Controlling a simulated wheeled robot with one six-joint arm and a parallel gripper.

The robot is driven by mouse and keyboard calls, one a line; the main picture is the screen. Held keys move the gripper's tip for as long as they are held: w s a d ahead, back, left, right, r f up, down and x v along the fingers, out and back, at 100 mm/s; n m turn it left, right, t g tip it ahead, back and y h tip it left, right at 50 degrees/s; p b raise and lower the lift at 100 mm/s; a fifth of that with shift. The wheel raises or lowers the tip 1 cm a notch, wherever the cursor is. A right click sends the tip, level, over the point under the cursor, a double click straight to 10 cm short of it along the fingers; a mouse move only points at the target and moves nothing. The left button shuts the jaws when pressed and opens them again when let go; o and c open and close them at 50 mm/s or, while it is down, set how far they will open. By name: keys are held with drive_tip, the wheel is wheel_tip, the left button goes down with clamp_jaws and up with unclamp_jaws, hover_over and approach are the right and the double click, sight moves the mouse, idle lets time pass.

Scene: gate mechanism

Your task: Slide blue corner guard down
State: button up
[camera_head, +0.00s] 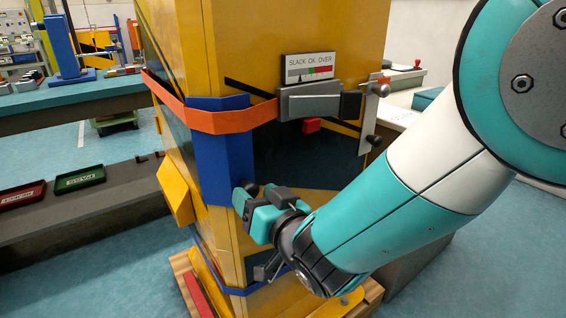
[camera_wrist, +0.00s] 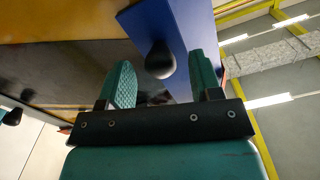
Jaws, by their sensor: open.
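The blue corner guard (camera_head: 208,160) stands upright on the near corner of the yellow cabinet, with an orange strap (camera_head: 200,118) passing around its upper part. A dark knob sits low on the guard, and it shows in the wrist view (camera_wrist: 160,60) on the blue face (camera_wrist: 170,22). My gripper (camera_head: 252,198) is at the lower end of the guard, beside the knob. In the wrist view my gripper (camera_wrist: 163,85) is open, its two teal fingers apart with the knob between or just beyond their tips. I cannot tell whether either finger touches it.
A grey buckle (camera_head: 310,102) tightens the strap under a slack gauge (camera_head: 308,67). A yellow block (camera_head: 174,190) juts from the cabinet's left face. The cabinet stands on a wooden pallet (camera_head: 190,280). Red and green trays (camera_head: 80,180) lie on a low bench at left.

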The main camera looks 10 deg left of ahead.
sight(247, 243)
drive_tip(key=shift+x, duration=1.25)
clamp_jaws()
wheel_tip(247, 243, down, 17)
drive_tip(key=b, duration=1.5)
drive_tip(key=shift+r+b, duration=0.2)
drive_tip(key=shift+b, duration=0.15)
drive_tip(key=shift+c, duration=1.2)
unclamp_jaws()
drive_tip(key=shift+f, duration=0.1)
drive_tip(key=shift+o, duration=1.2)
